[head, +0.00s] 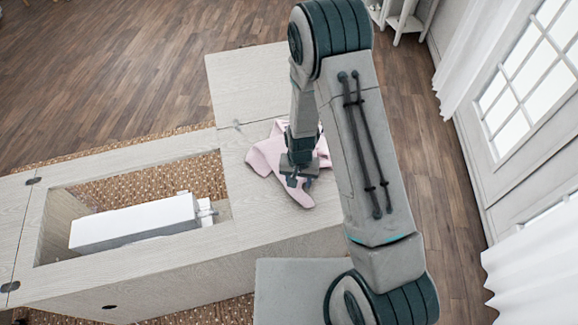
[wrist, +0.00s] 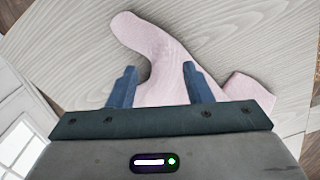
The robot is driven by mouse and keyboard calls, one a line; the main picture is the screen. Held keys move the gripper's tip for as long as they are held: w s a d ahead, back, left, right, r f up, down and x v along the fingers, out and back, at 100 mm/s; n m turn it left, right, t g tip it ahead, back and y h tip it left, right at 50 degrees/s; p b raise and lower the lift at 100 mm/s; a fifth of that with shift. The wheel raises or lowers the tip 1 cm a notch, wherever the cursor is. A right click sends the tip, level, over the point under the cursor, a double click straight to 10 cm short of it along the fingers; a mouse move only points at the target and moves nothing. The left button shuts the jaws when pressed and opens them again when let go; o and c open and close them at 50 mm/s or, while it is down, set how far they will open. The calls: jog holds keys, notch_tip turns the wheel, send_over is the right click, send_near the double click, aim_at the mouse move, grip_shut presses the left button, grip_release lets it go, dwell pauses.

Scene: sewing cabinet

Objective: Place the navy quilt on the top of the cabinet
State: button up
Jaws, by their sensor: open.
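A crumpled pale pink cloth (head: 268,153) lies on the light wood cabinet top (head: 255,212), near the right end. No navy quilt shows in either view. My gripper (head: 298,183) points down over the cloth and hides part of it. In the wrist view, the two blue fingers of my gripper (wrist: 159,70) are apart, with the pink cloth (wrist: 160,45) below and between them. Whether the fingers touch the cloth I cannot tell. The wood surface (wrist: 75,45) shows around the cloth.
The cabinet has a rectangular opening with a white sewing machine (head: 135,222) lying in it. A flat leaf (head: 255,85) extends at the back. A grey seat-like block (head: 290,290) stands in front. White curtains (head: 535,265) and a window are at the right. Wood floor (head: 120,70) is open behind.

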notch_tip(320, 180, up, 7)
jog(key=s+p, duration=0.1)
jog(key=s, duration=0.1)
jog(key=shift+s+d+p, duration=0.3)
jog(key=shift+s+d, duration=0.05)
jog(key=shift+s, duration=0.05)
jog(key=shift+f, duration=0.1)
jog(key=c, duration=0.6)
jog(key=shift+w, duration=0.3)
grip_shut()
jog(key=w+d+f, duration=0.1)
jog(key=w, duration=1)
jog(key=w+d+f, duration=0.2)
jog(key=w, duration=0.9)
jog(key=shift+d, duration=0.2)
jog(key=shift+w+f, duration=0.1)
jog(key=shift+f, duration=0.05)
